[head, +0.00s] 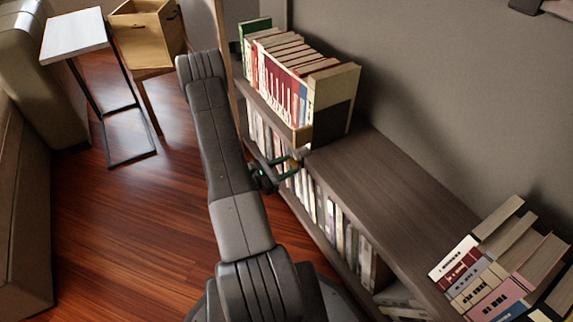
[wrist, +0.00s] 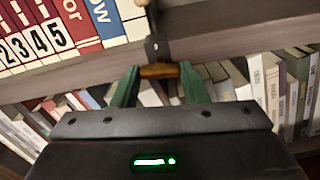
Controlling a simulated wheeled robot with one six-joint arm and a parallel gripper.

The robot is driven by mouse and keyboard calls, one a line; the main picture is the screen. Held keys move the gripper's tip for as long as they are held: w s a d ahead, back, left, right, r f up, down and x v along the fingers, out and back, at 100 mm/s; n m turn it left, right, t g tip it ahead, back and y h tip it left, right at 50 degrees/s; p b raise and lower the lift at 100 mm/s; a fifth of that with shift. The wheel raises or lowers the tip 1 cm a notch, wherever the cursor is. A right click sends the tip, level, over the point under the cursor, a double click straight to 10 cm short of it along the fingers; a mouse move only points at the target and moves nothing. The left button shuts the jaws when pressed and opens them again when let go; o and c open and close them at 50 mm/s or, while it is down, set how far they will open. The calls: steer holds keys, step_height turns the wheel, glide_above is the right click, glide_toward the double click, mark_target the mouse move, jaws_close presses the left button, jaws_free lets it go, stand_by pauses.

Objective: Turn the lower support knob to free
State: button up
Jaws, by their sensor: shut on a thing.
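The lower support knob (wrist: 158,71) shows in the wrist view as a small brown-orange bar under a dark bracket (wrist: 156,46) at the shelf's front edge. My gripper (wrist: 160,80) has its two green fingers on either side of the knob, shut on its ends. In the head view my gripper (head: 288,168) reaches the shelf front just below the upper row of books. The knob is tiny there, and I cannot tell its turn angle from that view.
The bookshelf (head: 390,185) has numbered red-and-white books (wrist: 40,38) just above and left of the knob, and a lower row of books (head: 335,215) behind my fingers. More books (head: 500,265) lean at the right. A white side table (head: 75,35) stands on the wood floor (head: 110,225) at the left.

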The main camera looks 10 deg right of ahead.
steer(key=shift+n, duration=0.7)
steer(key=o, duration=1)
steer(key=p+v, duration=0.3)
steer(key=v, duration=1)
steer(key=shift+s+a, duration=0.1)
steer(key=shift+a, duration=0.3)
steer(key=shift+b+x, duration=1.25)
steer(key=shift+x, duration=5.7)
